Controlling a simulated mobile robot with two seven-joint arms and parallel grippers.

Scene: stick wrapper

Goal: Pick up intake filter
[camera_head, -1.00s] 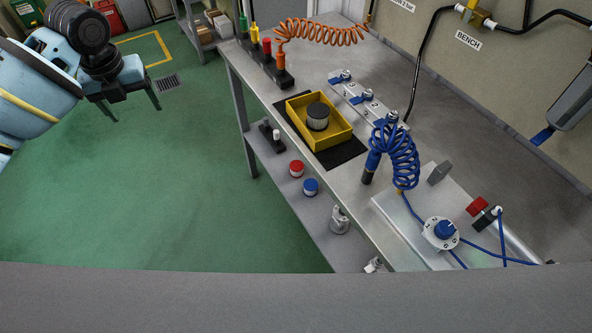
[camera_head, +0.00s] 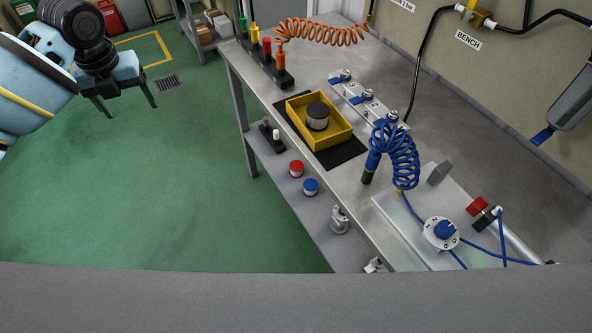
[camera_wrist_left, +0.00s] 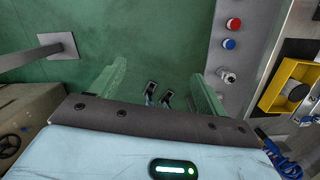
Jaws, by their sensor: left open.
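The intake filter (camera_head: 318,117), a short cylinder with a dark top and pale ribbed side, stands upright in a yellow tray (camera_head: 336,141) on the bench. It also shows at the right of the left wrist view (camera_wrist_left: 296,91), inside the yellow tray (camera_wrist_left: 272,96). My left gripper (camera_head: 130,112) is open and empty over the green floor, well left of the bench and apart from the filter. Its two spread fingers also show in the left wrist view (camera_wrist_left: 160,80). My right gripper is in neither view.
The tray sits on a black mat (camera_head: 348,155). A coiled blue hose (camera_head: 400,160) stands right of it, and a valve strip (camera_head: 368,97) lies behind. A lower shelf (camera_head: 325,225) holds red and blue capped items.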

